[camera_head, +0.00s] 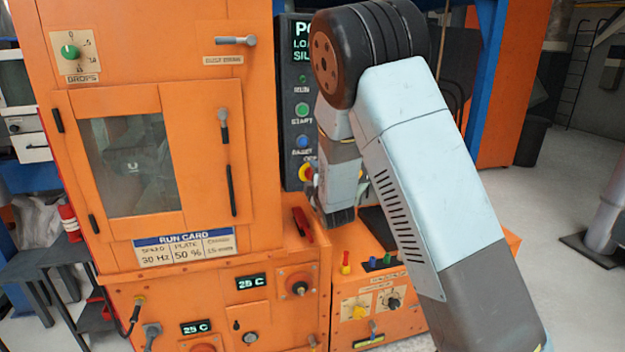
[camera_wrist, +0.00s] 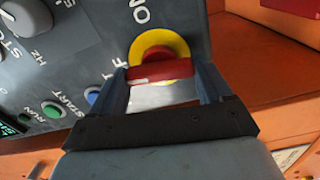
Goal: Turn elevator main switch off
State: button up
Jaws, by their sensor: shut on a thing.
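The main switch, a red handle on a round yellow plate, shows in the wrist view (camera_wrist: 160,70) on the dark grey panel. It also shows at the panel's lower part in the head view (camera_head: 305,173), partly hidden by my gripper. My gripper (camera_wrist: 162,80) has its two fingers at either end of the red bar and is shut on it. The bar lies across the picture between the fingers. An ON label (camera_wrist: 138,10) stands above the plate, and a partly hidden label with an F (camera_wrist: 116,62) is to its left.
The panel carries a green START button (camera_head: 302,109), a blue button (camera_head: 303,141) and a lit display (camera_head: 302,40). An orange cabinet with a windowed door (camera_head: 130,165) stands to the left. A lower orange box with knobs (camera_head: 375,300) is below my gripper. Open floor lies at the right.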

jog(key=shift+s+a+f+n, duration=0.15)
jog(key=shift+a+f+n, duration=0.05)
jog(key=shift+n, duration=0.5)
jog(key=shift+f+n, duration=0.1)
jog(key=shift+n, duration=0.2)
jog(key=o, duration=0.8)
jog(key=shift+o, duration=0.9)
jog(key=shift+d, duration=0.1)
jog(key=v, duration=1.3)
jog(key=shift+s, duration=0.3)
jog(key=shift+d+r, duration=0.15)
jog(key=shift+r, duration=0.05)
